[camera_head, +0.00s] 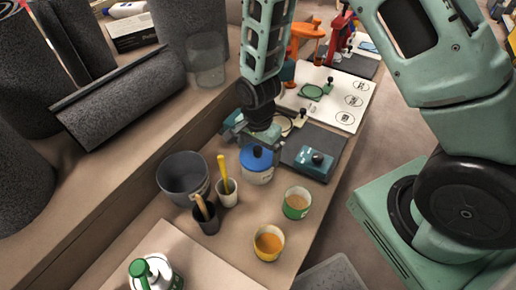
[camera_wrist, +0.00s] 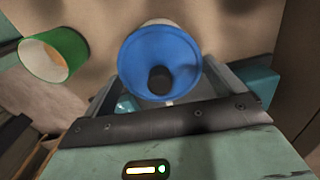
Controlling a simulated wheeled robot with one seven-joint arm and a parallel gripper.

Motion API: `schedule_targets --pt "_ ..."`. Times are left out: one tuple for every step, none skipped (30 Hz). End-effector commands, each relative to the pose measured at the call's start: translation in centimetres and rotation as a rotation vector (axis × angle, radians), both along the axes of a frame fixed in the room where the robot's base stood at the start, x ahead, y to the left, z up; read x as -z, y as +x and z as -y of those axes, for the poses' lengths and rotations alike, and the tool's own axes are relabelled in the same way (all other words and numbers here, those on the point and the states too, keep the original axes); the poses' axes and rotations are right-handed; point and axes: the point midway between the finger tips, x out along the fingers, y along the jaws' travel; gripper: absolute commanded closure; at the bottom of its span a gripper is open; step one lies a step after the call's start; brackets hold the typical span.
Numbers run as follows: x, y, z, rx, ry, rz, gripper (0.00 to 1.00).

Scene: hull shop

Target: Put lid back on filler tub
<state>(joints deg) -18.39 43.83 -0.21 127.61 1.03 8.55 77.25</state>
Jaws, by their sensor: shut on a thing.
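The blue lid (camera_head: 256,158) with a dark knob rests over the top of the white filler tub (camera_head: 258,177). The exact finger contact is partly hidden. I cannot tell whether the lid is fully seated.
A teal block tool (camera_head: 316,161) lies on a dark mat (camera_head: 328,142) to the right.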

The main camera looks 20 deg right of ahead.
Motion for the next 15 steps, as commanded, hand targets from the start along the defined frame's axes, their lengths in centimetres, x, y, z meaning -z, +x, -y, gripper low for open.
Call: schedule_targets --pt "-0.04 -0.01 -0.01 -0.001 0.000 0.000 0.27" --pt "-0.04 -0.01 -0.01 -0.001 0.000 0.000 0.27" --pt "-0.03 -0.01 0.00 -0.001 0.000 0.000 0.27" --pt "-0.01 -0.01 0.00 -0.001 0.000 0.000 0.27" --pt "0.01 -0.01 0.00 -0.001 0.000 0.000 0.27" --pt "0.03 -0.01 0.00 0.000 0.000 0.000 0.27" --pt "0.04 0.00 0.00 0.000 0.000 0.000 0.27" --pt "0.05 0.00 0.00 0.000 0.000 0.000 0.27" --pt "0.05 0.00 0.00 0.000 0.000 0.000 0.27" --pt "0.05 0.00 0.00 0.000 0.000 0.000 0.27" --pt "0.05 0.00 0.00 0.000 0.000 0.000 0.27" --pt "0.05 0.00 0.00 0.000 0.000 0.000 0.27" --pt "0.05 0.00 0.00 0.000 0.000 0.000 0.27" --pt "0.05 0.00 0.00 0.000 0.000 0.000 0.27" --pt "0.05 0.00 0.00 0.000 0.000 0.000 0.00"
